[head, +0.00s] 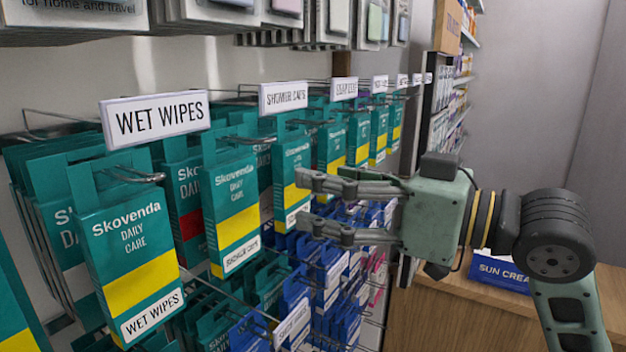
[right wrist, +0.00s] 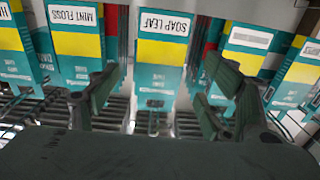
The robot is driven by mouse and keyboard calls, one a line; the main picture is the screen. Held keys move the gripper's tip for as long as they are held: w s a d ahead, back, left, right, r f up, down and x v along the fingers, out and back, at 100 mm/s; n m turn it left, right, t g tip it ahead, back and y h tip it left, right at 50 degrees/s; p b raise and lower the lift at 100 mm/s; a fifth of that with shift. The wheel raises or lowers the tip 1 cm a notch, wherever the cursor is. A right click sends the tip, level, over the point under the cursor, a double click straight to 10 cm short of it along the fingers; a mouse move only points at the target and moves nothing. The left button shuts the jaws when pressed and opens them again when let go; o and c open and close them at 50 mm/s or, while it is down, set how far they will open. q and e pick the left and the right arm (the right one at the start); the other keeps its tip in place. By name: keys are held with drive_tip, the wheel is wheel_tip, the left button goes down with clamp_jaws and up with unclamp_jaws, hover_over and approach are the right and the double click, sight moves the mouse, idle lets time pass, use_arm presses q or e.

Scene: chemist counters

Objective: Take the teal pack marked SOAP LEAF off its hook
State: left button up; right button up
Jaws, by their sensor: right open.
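In the right wrist view, which is upside down, the teal pack marked SOAP LEAF (right wrist: 163,50) hangs in the middle, with a yellow band and a white label. My right gripper (right wrist: 158,92) is open, with one finger to each side of this pack in the picture and no visible contact. In the head view my right gripper (head: 303,202) points left at the rack, its jaws apart and empty. The pack under the third sign (head: 331,148) seems to be the same one; its lower part is hidden behind the gripper. My left gripper is out of view.
Teal packs hang close on both sides: MINT FLOSS (right wrist: 75,45) and another pack (right wrist: 243,40). A WET WIPES pack (head: 132,262) hangs nearest at left. Wire hooks and blue packs (head: 340,272) lie below. A wooden counter (head: 450,318) stands at right.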

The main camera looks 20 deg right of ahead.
sight(292, 176)
drive_tip(key=p+x, duration=0.2)
drive_tip(key=x, duration=0.4)
drive_tip(key=shift+r+p, duration=0.15)
drive_tip(key=shift+p, duration=0.25)
drive_tip(key=shift+w+a, duration=0.2)
drive_tip(key=c, duration=1.2)
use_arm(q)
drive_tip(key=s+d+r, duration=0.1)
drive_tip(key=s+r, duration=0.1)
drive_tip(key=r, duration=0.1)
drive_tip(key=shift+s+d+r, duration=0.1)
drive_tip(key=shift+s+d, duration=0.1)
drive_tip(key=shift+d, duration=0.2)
